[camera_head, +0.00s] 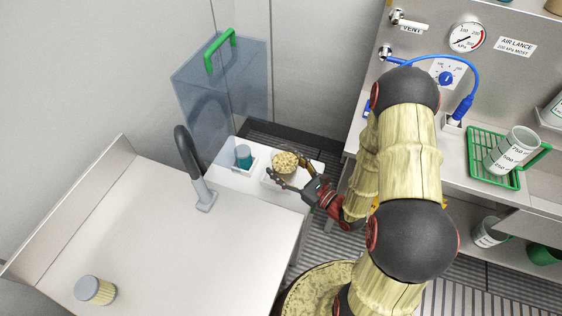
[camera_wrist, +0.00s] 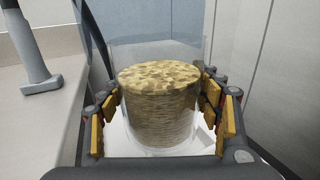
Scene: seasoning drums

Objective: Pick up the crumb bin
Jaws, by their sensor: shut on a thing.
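The crumb bin (camera_head: 285,163) is a clear round container filled with tan crumbs. It stands upright at the white shelf beyond the counter in the head view. In the wrist view the crumb bin (camera_wrist: 160,115) fills the middle, with its clear rim above the crumbs. I cannot tell whether the bin's base touches the shelf.
A teal-topped container (camera_head: 243,156) sits in a white holder just left of the bin. A clear blue panel with a green handle (camera_head: 220,50) stands behind. A counter (camera_head: 190,250) with a dark faucet (camera_head: 190,165) lies at the left. A green rack (camera_head: 495,157) holds a measuring cup at right.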

